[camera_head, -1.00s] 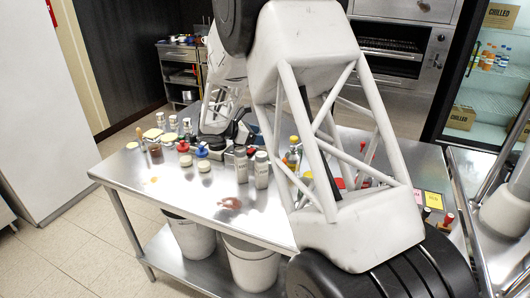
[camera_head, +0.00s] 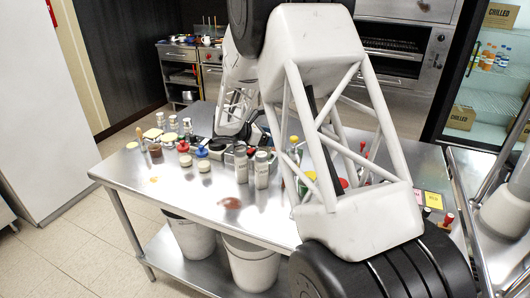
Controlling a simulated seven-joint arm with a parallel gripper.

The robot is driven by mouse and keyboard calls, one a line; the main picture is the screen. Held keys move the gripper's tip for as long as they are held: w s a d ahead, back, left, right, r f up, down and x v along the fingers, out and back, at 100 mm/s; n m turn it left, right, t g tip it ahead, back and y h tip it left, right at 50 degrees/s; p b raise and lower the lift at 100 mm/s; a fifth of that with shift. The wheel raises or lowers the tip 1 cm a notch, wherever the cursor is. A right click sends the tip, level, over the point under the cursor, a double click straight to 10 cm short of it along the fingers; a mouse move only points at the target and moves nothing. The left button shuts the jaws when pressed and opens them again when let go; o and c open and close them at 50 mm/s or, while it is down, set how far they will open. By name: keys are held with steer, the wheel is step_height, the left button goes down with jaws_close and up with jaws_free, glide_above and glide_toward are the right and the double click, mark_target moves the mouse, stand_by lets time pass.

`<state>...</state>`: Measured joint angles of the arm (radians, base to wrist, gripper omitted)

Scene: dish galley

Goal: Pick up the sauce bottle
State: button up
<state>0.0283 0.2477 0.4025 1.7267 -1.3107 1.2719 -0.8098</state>
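Several small bottles and jars stand on the steel table (camera_head: 130,180). I cannot tell which of them is the sauce bottle. A yellow-topped bottle (camera_head: 294,150) shows at mid-table, partly hidden by my arm. A red-topped item (camera_head: 363,147) shows through and behind my arm's frame. Two grey-white shakers (camera_head: 251,168) stand left of my arm. Jars with a red lid (camera_head: 183,147) and a blue lid (camera_head: 201,152) stand further left. My gripper (camera_head: 222,145) is the dark, small shape low over the table's back, behind the shakers; its fingers cannot be made out.
More white-topped shakers and small pale jars (camera_head: 152,134) crowd the back left. White buckets (camera_head: 250,262) stand on the lower shelf. A chilled cabinet (camera_head: 490,80) stands at the right.

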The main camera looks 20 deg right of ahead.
steer(key=shift+c, duration=0.2)
jaws_close()
steer(key=shift+r, duration=0.1)
steer(key=shift+r, duration=5)
